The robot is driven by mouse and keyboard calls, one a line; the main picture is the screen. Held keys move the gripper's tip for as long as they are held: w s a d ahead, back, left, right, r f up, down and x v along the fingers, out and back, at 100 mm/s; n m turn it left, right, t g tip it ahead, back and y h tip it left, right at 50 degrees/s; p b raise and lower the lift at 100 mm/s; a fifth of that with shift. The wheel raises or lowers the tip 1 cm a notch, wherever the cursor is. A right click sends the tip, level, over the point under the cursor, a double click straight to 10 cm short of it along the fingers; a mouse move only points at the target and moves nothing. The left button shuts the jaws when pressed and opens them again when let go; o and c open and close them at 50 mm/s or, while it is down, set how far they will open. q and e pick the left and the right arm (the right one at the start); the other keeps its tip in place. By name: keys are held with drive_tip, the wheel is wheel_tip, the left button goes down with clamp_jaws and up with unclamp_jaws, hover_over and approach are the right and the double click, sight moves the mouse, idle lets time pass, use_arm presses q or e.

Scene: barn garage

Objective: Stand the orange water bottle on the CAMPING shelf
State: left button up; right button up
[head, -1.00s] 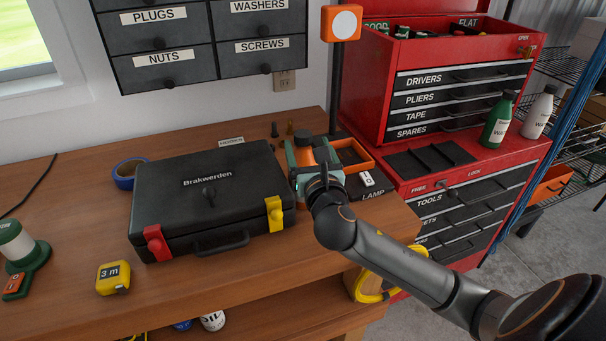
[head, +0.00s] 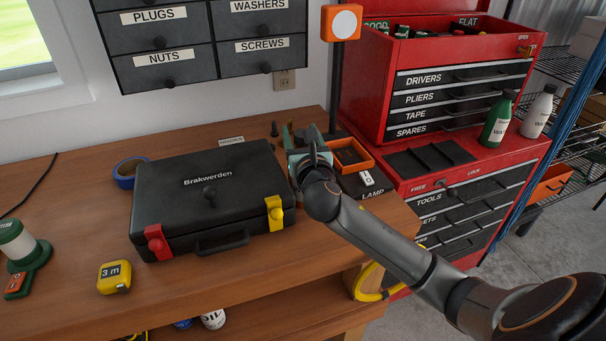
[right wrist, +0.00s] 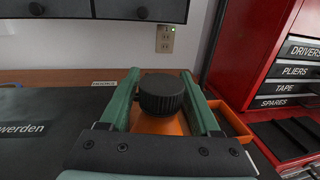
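The orange water bottle (right wrist: 160,123) with its black ribbed cap (right wrist: 161,95) stands between the green fingers of my right gripper (right wrist: 160,76) in the right wrist view. The fingers look spread, one on each side of it; firm contact is not clear. In the head view my right gripper (head: 301,143) is over the workbench, just right of the black case, and hides the bottle. No shelf labelled CAMPING can be read in these views. My left gripper does not show.
The black case (head: 196,205) lies close left of my right gripper. An orange tray (head: 369,164) and a LAMP-marked mat (head: 373,188) are close on its right. Wire shelving (head: 565,70) stands far right.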

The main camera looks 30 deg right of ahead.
clamp_jaws()
idle(1.0)
